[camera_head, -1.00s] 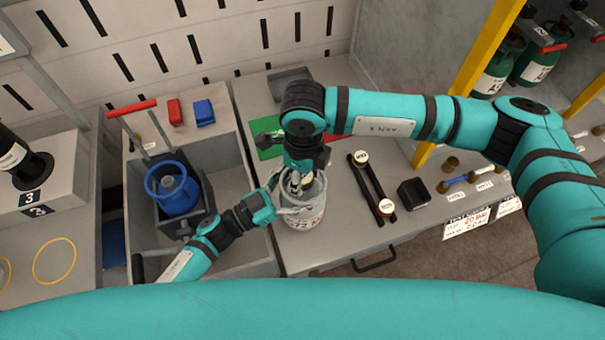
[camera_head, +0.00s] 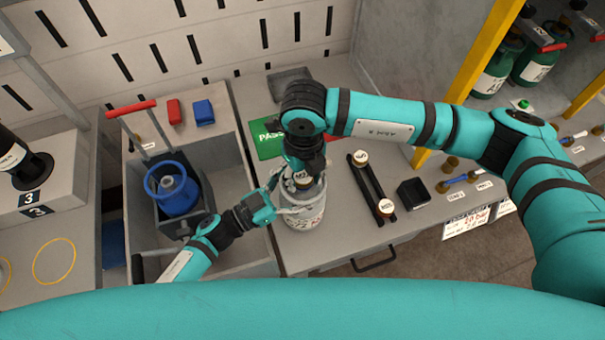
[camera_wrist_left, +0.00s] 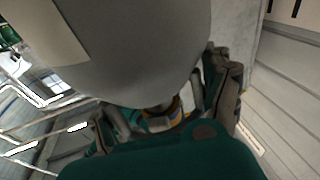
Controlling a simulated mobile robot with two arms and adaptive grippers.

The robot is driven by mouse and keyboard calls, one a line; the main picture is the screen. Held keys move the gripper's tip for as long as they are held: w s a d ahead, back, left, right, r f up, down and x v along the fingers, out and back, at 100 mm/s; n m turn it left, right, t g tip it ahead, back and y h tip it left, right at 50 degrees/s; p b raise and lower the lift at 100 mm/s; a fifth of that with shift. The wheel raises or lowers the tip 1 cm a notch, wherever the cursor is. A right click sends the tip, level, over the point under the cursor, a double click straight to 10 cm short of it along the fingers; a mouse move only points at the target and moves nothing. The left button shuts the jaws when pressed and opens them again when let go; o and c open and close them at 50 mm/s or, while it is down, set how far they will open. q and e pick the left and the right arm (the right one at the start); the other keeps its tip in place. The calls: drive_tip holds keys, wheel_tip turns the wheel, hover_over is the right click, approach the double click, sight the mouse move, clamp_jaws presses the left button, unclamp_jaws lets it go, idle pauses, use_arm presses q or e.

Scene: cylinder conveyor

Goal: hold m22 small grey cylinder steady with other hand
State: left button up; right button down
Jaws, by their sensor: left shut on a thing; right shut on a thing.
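The small grey cylinder (camera_head: 303,216) stands upright on the grey bench, with dark lettering on its side. My left gripper (camera_head: 277,206) comes in from the left and is shut on the cylinder's upper part. In the left wrist view, a large pale grey body (camera_wrist_left: 135,45) fills the top, and the left gripper's dark fingers (camera_wrist_left: 165,118) lie around a brass-coloured neck. My right gripper (camera_head: 303,174) reaches down from above and is shut on a dark cap with a pale marked top (camera_head: 301,179) at the cylinder's mouth. The exact finger contacts are partly hidden.
A green PASS mat (camera_head: 266,139) lies behind the cylinder. A black rack (camera_head: 371,189) with two capped pieces and a black box (camera_head: 413,192) stand to the right. A grey cart (camera_head: 233,180) holding a blue-collared cylinder (camera_head: 177,196) is at left. Green cylinders (camera_head: 540,62) stand far right.

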sight(304, 176)
use_arm(q)
drive_tip(key=shift+w, duration=0.1)
use_arm(e)
drive_tip(key=shift+s+d+f, duration=0.1)
drive_tip(key=shift+s+f, duration=0.15)
drive_tip(key=shift+f, duration=0.05)
drive_tip(key=c, duration=1.2)
unclamp_jaws()
drive_tip(key=shift+m, duration=0.6)
drive_tip(key=o, duration=0.5)
drive_tip(key=shift+w, duration=0.1)
drive_tip(key=shift+r, duration=0.15)
drive_tip(key=shift+w+r, duration=0.1)
drive_tip(key=shift+r, duration=0.1)
wheel_tip(304, 176, up, 12)
drive_tip(key=shift+f, duration=0.15)
